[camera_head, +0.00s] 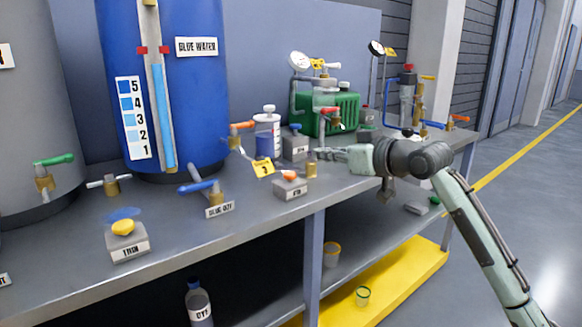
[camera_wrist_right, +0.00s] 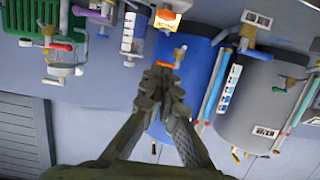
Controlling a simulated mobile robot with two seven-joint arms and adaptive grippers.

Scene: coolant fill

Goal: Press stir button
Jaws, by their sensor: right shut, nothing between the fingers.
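The stir button is an orange button (camera_head: 289,175) on a small grey box (camera_head: 291,190) near the table's front edge in the head view. The box's label is small and seems to read STIR. My right gripper (camera_head: 319,153) is shut and empty. In the head view its fingertips appear above and to the right of the button, apart from it. In the right wrist view the shut fingers (camera_wrist_right: 160,68) point toward the tabletop equipment. My left gripper is not in view.
A brass post (camera_head: 312,170) stands right beside the button box. A grey box (camera_head: 295,146) with a blue top and a white-capped jar (camera_head: 267,132) stand behind. A yellow-button box (camera_head: 128,242) is at left.

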